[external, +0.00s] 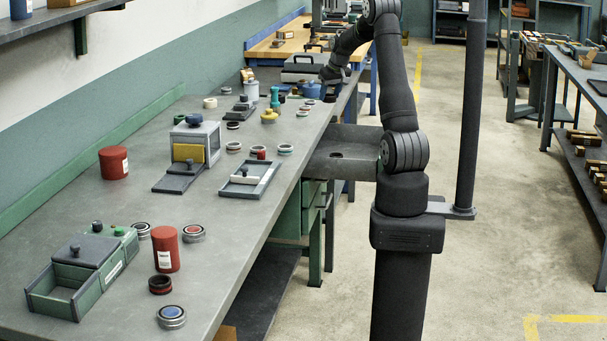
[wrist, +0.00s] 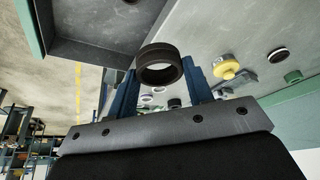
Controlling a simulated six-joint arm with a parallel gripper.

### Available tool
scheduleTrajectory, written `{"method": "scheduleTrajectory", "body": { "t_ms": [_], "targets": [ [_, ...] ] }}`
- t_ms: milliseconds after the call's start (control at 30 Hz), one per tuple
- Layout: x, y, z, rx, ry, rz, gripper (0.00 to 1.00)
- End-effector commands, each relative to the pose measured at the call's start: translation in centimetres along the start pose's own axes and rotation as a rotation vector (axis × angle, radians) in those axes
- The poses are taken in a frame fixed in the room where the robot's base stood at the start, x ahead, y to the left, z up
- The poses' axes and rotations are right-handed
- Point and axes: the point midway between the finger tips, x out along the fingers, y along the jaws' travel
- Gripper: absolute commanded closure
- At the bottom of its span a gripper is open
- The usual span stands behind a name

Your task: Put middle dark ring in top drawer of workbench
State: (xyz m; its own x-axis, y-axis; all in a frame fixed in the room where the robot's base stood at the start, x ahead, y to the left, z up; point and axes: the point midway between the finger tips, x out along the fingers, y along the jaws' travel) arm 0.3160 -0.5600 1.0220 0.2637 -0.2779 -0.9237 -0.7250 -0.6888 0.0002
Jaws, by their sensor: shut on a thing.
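My gripper (wrist: 160,82) is shut on a dark ring (wrist: 160,65), which sits between its two blue fingertips in the wrist view. In the external view my gripper (external: 326,77) is over the far right part of the workbench (external: 245,190), and the ring in it is too small to make out. The top drawer (external: 355,136) is pulled out from the bench's right side, nearer the camera than my gripper. Its grey tray also shows in the wrist view (wrist: 85,52), at the upper left, apart from the ring. A small dark spot shows on the drawer floor.
Several small rings and jars lie on the bench near my gripper, including a yellow-lidded one (external: 268,116) and a teal bottle (external: 275,97). A grey box (external: 197,145) and a shallow tray (external: 250,180) stand nearer. Red cans (external: 165,249) stand in front.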

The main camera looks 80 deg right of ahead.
Motion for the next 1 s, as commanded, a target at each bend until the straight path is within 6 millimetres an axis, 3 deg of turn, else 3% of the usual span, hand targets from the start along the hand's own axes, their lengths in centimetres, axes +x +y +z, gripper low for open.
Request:
{"method": "scheduleTrajectory", "body": {
  "t_ms": [167,600,800,1000],
  "targets": [
    [1.6,2.9,0.2,0.012,-0.004,0.002,0.79],
    [11.7,14.8,2.5,0.058,-0.002,0.021,0.79],
    [13.8,17.2,3.5,0.067,0.001,0.027,0.79],
    [16.1,17.5,4.5,0.066,-0.001,0.026,0.79]
  ]
}}
